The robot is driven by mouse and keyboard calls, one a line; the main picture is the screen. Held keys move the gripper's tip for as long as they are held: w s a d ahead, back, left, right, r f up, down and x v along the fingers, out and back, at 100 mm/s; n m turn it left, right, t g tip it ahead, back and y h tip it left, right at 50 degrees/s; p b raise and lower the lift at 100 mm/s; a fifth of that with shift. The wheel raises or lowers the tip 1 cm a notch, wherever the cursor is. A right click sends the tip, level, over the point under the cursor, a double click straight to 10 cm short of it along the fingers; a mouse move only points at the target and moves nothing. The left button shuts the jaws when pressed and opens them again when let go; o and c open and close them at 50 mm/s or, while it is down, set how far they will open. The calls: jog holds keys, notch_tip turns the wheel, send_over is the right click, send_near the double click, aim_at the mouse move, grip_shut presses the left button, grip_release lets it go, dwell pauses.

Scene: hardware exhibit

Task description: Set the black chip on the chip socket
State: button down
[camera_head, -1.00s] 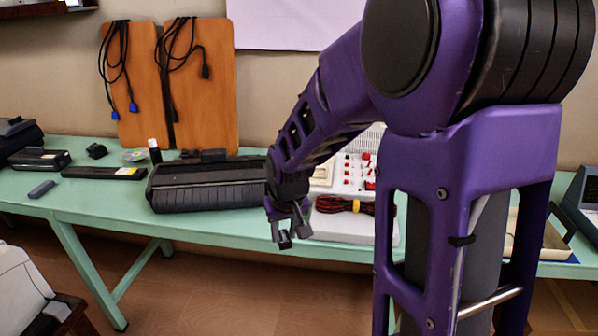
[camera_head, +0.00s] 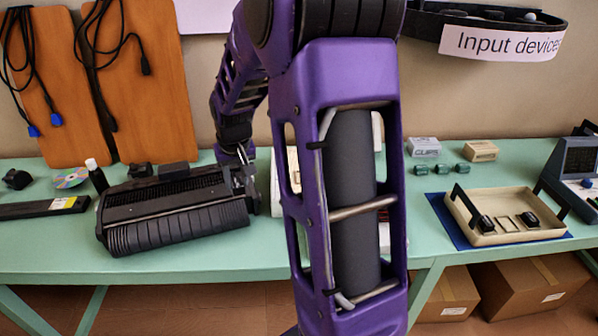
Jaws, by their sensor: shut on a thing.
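My gripper (camera_head: 241,181) is at the right end of the long black machine, small and partly blended with it. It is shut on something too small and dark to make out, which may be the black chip. I cannot pick out the black chip anywhere else for certain. A beige tray (camera_head: 484,240) on a blue mat stands at the right of the table, well apart from my gripper. A small pale square frame (camera_head: 507,222) lies in it between dark items; it may be the chip socket, but I cannot tell.
The long black machine (camera_head: 178,224) fills the left middle of the green table (camera_head: 200,262). My purple arm hides the table's centre. Small boxes (camera_head: 424,147) and green parts stand behind the tray. A grey device (camera_head: 578,175) is at the far right. Cardboard boxes lie below.

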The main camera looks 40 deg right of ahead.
jog(key=w+d+r+m+h+p, duration=0.1)
jog(key=d+r+m, duration=0.1)
jog(key=d, duration=0.8)
jog(key=w+d+r+m+p, duration=0.1)
jog(key=d+r+m, duration=0.1)
jog(key=d, duration=0.8)
jog(key=f, duration=0.4)
jog(key=d+f, duration=0.1)
jog(key=f, duration=0.1)
jog(key=shift+s, duration=0.35)
jog(key=shift+g, duration=0.3)
jog(key=shift+f, duration=2.05)
jog(key=shift+f, duration=0.25)
jog(key=c, duration=0.5)
grip_release()
jog(key=shift+c, duration=0.2)
